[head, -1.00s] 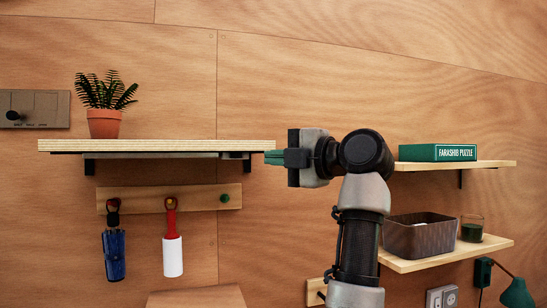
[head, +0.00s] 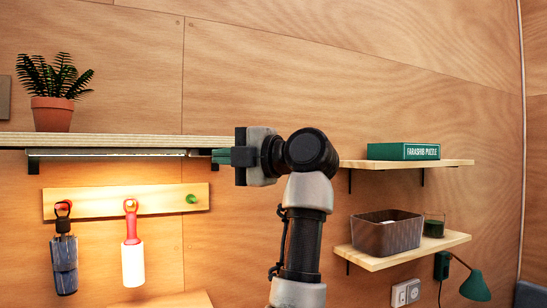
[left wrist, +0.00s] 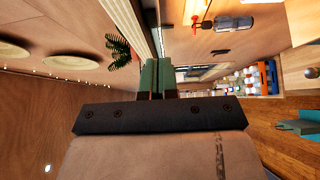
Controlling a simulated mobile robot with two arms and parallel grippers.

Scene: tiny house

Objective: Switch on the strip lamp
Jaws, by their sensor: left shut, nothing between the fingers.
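The strip lamp (head: 110,154) is a thin bar under the left wooden shelf (head: 105,140). It is lit, and warm light falls on the wall and hook rail below. My left gripper (head: 221,156) has green fingers, shut and empty, pointing left at the lamp's right end just under the shelf. Whether the fingertips touch the lamp cannot be told. The same shut fingers (left wrist: 157,76) show in the left wrist view. My right gripper is not in view.
A potted fern (head: 52,95) stands on the left shelf. An umbrella (head: 64,258) and a lint roller (head: 132,255) hang from the hook rail (head: 165,200). At right, shelves hold a green puzzle box (head: 404,152), a basket (head: 386,235) and a glass (head: 434,226).

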